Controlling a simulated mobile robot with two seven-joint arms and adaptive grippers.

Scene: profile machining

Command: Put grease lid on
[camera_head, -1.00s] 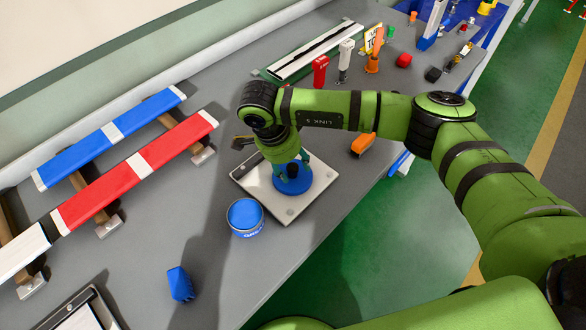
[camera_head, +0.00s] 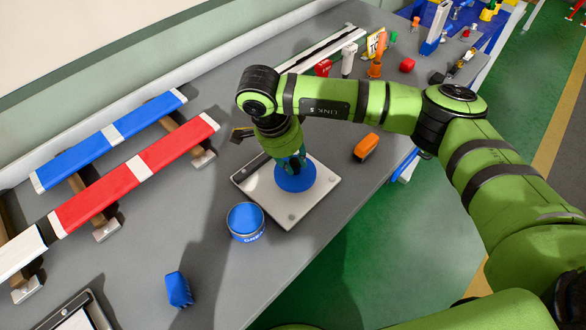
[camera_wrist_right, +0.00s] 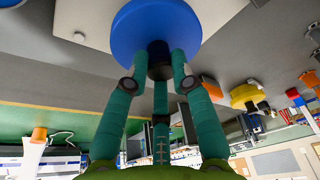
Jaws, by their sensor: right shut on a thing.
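The blue grease lid (camera_head: 294,178) is a round disc with a dark knob, held in my right gripper (camera_head: 290,162) above a white plate. In the right wrist view the lid (camera_wrist_right: 155,28) fills the top middle, and the fingers of the right gripper (camera_wrist_right: 158,72) are closed around its knob. The grease can (camera_head: 246,223) stands on the table just left of and nearer than the plate. Its top shows blue and its side carries white lettering. My left gripper is not in view.
The white plate (camera_head: 288,211) lies under the held lid. A blue block (camera_head: 179,290) is on the table at the front left. An orange-and-black brush-like object (camera_head: 366,146) lies right of the plate. Red and blue profiles (camera_head: 135,172) rest on supports at left.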

